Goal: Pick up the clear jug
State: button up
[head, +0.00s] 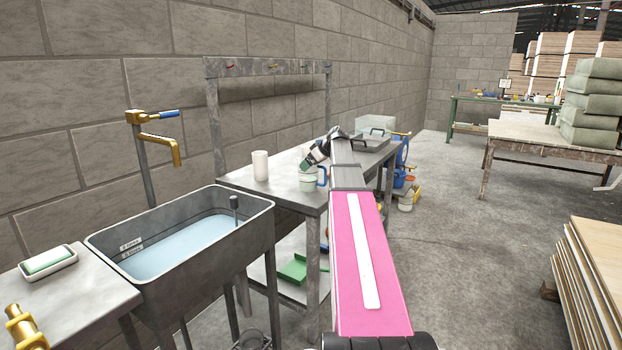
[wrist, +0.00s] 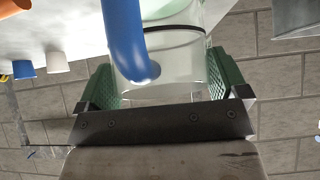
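The clear jug (head: 307,184) stands on the grey metal bench, with a blue handle (head: 322,176) on its right side. My gripper (head: 307,166) is at the jug, tilted down from above. In the wrist view the jug (wrist: 185,70) fills the space between the green finger pads of my gripper (wrist: 162,82). Its blue handle (wrist: 124,38) crosses in front of the clear wall. The pads lie close along both sides of the jug. I cannot tell whether they press on it or leave a small gap.
A white cup (head: 260,165) stands on the bench (head: 240,181) left of the jug. A sink of water (head: 185,245) is in front. A grey lidded tray (head: 371,141) is further back. Open floor (head: 470,230) lies to the right.

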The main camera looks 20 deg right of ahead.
jog(key=c, duration=0.6)
jog(key=shift+c, duration=0.2)
jog(key=shift+r, duration=0.25)
